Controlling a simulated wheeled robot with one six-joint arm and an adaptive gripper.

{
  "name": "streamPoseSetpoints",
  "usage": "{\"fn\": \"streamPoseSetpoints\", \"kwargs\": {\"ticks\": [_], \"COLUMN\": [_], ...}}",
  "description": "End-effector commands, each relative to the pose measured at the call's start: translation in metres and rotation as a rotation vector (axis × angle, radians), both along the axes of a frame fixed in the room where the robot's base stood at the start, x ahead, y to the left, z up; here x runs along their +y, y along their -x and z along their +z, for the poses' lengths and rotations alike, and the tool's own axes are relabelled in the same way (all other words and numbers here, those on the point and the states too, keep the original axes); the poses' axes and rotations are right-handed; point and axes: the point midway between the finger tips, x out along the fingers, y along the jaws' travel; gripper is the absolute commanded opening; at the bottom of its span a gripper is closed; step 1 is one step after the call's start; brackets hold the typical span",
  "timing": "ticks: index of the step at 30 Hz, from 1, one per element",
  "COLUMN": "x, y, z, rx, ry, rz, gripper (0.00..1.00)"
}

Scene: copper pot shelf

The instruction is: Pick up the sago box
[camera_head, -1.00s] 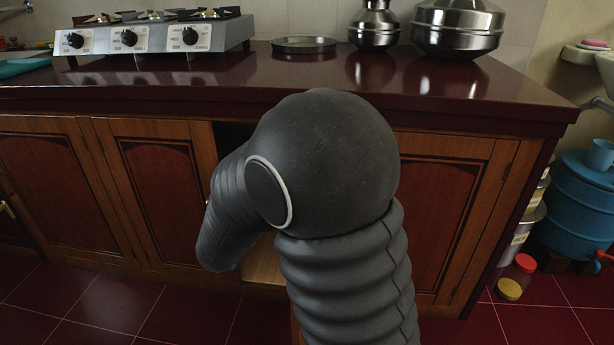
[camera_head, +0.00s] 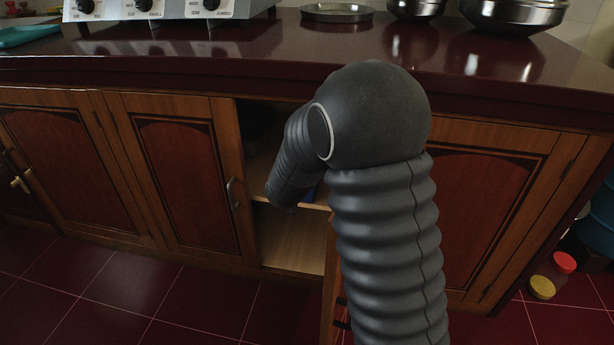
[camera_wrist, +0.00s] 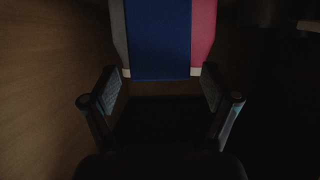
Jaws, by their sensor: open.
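In the wrist view a box with a blue front panel (camera_wrist: 160,40), a pink band on the right and a grey band on the left stands just ahead of my gripper. I take it as the sago box, though no lettering is readable. My gripper (camera_wrist: 160,72) is open and empty, with its fingertips near the box's lower left and right corners. I cannot tell whether they touch it. In the head view my arm reaches into the open cabinet (camera_head: 290,240) and hides my gripper. A small blue patch (camera_head: 320,191) shows beside my arm on the shelf.
A wooden wall (camera_wrist: 45,90) runs close on the left in the wrist view; the right side is dark. In the head view a shelf board crosses the cabinet, and the dark red countertop (camera_head: 300,75) overhangs it. A closed cabinet door (camera_head: 180,180) stands left of the opening.

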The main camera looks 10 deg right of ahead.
Motion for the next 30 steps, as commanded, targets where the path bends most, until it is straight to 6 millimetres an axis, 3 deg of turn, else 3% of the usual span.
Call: {"fn": "streamPoseSetpoints", "kwargs": {"ticks": [12,21,30], "x": [-0.016,-0.017,-0.017], "y": [-0.041,-0.044,-0.044], "z": [-0.018,-0.018,-0.018], "rx": [0.000,-0.001,0.000], "ry": [0.000,0.000,0.000], "rz": [0.002,0.003,0.003], "gripper": [0.86,0.84,0.09]}}
